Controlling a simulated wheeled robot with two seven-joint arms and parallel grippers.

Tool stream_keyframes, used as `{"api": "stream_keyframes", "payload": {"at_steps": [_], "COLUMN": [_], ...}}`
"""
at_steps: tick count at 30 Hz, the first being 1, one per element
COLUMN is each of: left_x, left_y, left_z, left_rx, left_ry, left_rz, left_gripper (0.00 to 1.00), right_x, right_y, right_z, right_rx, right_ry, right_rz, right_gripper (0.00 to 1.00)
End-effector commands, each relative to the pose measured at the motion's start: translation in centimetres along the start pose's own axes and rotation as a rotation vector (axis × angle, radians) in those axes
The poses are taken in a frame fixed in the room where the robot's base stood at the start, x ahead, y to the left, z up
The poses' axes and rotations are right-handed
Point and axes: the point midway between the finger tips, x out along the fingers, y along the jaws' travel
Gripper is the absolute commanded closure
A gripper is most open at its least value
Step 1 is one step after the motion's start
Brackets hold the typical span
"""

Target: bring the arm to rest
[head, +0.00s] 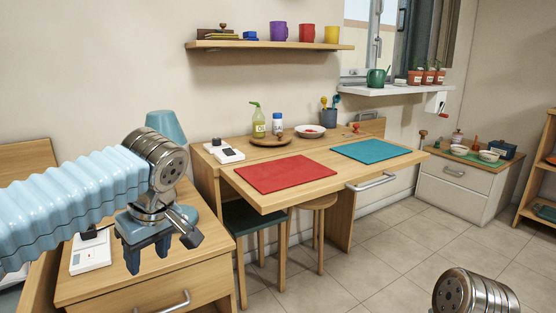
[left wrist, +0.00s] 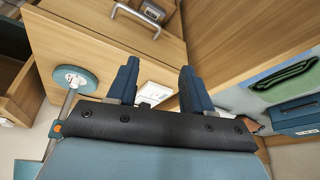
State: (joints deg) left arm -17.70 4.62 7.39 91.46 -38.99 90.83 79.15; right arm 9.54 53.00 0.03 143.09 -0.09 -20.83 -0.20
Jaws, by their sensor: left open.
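My left arm reaches in from the left in the head view. Its gripper (head: 147,258) points down over the wooden cabinet (head: 195,265) at the front left. The two dark blue fingers are apart with nothing between them. In the left wrist view the open fingers (left wrist: 157,72) stand apart above wooden furniture and a white object partly hidden behind them. Of my right arm only a metal joint shows at the bottom right of the head view; its gripper is out of view.
A white device (head: 90,252) stands on the cabinet beside my left gripper. To the right is a wooden desk with a red mat (head: 285,173) and a teal mat (head: 370,151). A stool (head: 250,217) stands under it. The tiled floor (head: 385,245) is clear at the right.

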Motion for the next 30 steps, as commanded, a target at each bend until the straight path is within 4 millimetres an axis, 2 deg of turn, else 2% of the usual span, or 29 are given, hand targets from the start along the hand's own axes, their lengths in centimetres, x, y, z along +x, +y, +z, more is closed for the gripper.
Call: {"api": "stream_keyframes", "payload": {"at_steps": [5,11,14,16,19,22,24,27,30], "left_x": [3.0,8.8,12.6,15.8,21.9,28.5,32.4,36.4,38.6], "left_y": [2.2,5.4,7.0,8.0,8.8,8.1,6.6,3.6,0.7], "left_z": [1.3,4.2,6.6,8.8,13.4,19.4,23.6,28.2,31.1], "left_rx": [0.1,0.266,0.363,0.44,0.555,0.643,0.671,0.683,0.689], "left_ry": [-0.042,-0.129,-0.192,-0.247,-0.353,-0.461,-0.51,-0.523,-0.5], "left_rz": [0.017,0.06,0.097,0.135,0.213,0.325,0.405,0.481,0.508], "left_gripper": [0.5,0.5,0.5,0.5,0.5,0.5,0.5,0.5,0.5], "right_x": [-0.2,-0.5,-0.6,-0.8,-1.1,-1.5,-1.8,-2.1,-2.3], "right_y": [-0.1,-0.3,-0.4,-0.5,-0.7,-1.0,-1.2,-1.5,-1.6], "right_z": [0.1,0.1,0.1,0.2,0.2,0.3,0.3,0.4,0.5], "right_rx": [-0.001,-0.002,-0.003,-0.003,-0.005,-0.006,-0.008,-0.009,-0.011], "right_ry": [-0.001,-0.003,-0.004,-0.005,-0.006,-0.009,-0.01,-0.012,-0.014], "right_rz": [-0.001,-0.002,-0.003,-0.003,-0.005,-0.007,-0.008,-0.01,-0.011], "right_gripper": [1.0,1.0,1.0,1.0,1.0,1.0,1.0,1.0,1.0]}}
